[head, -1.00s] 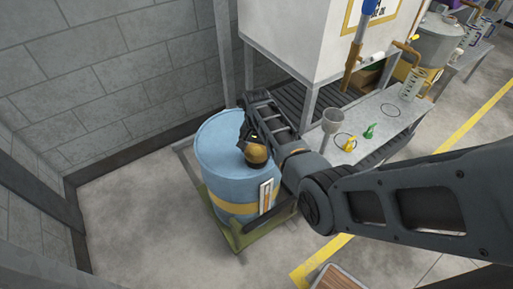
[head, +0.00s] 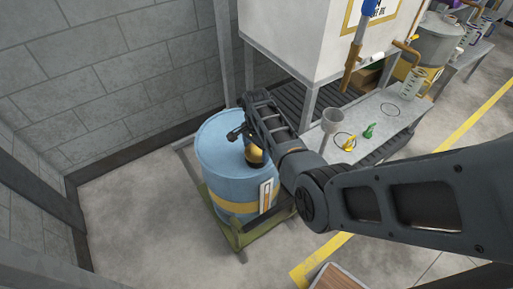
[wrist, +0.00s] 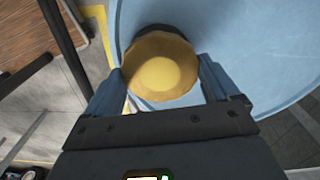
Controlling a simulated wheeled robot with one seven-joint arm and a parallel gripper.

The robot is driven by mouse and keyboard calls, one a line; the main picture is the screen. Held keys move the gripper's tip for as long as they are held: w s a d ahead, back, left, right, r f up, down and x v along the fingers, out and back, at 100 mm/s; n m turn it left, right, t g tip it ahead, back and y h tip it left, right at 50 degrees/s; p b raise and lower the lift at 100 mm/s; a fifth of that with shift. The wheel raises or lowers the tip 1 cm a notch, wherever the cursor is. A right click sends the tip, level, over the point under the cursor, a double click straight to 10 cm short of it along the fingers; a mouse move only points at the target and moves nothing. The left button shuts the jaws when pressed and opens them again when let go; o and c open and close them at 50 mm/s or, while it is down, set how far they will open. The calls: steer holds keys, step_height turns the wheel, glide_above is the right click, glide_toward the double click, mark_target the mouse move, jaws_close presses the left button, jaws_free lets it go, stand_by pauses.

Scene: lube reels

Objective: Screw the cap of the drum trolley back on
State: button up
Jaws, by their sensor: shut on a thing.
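The drum trolley is a blue drum (head: 218,150) with a yellow band, standing on a green base (head: 235,232). The round yellow cap (wrist: 160,72) lies between the two fingers of my gripper (wrist: 160,66), which is shut on its sides. In the head view the cap (head: 254,157) is at the right part of the drum's top, under my wrist and partly hidden by it. The cap's underside and any opening below it are hidden, so I cannot tell how it sits there.
A grey bench (head: 398,105) to the right holds a funnel (head: 331,121), a yellow oil can (head: 349,144) and a green one (head: 369,131). A white tank (head: 320,40) stands behind. A block wall is at the left, with clear floor (head: 130,215) before it.

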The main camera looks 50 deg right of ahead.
steer(key=m, duration=0.4)
steer(key=m, duration=0.4)
steer(key=shift+w, duration=0.1)
steer(key=shift+m, duration=0.8)
steer(key=m, duration=0.3)
steer(key=shift+m, duration=1.1)
